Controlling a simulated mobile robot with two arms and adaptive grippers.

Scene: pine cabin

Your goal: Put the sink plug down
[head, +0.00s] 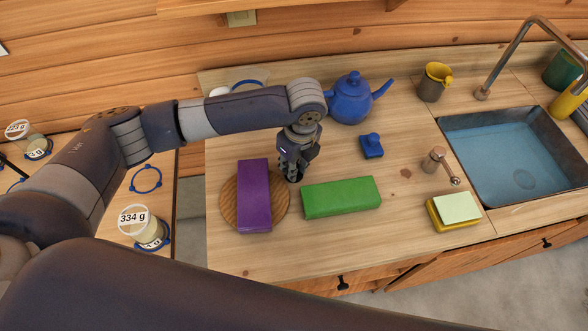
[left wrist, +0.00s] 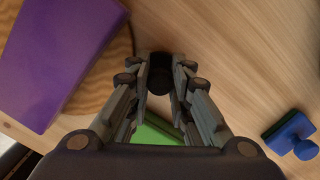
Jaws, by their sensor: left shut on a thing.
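My left gripper (head: 293,172) points down over the wooden counter, between a purple block and a green block. In the left wrist view its fingers are closed around a small dark round thing (left wrist: 160,72), which looks like the sink plug. In the head view the plug is mostly hidden by the fingers, and I cannot tell whether it touches the counter. The sink (head: 520,165) is at the right, with bluish water or a blue basin floor. My right gripper is not in view.
The purple block (head: 254,195) lies on a round wooden board (head: 282,205). The green block (head: 341,197) is just right of the gripper. A blue knobbed block (head: 371,147), blue teapot (head: 350,100), mug (head: 434,82) and sponges (head: 455,208) stand farther right. Counter between them is clear.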

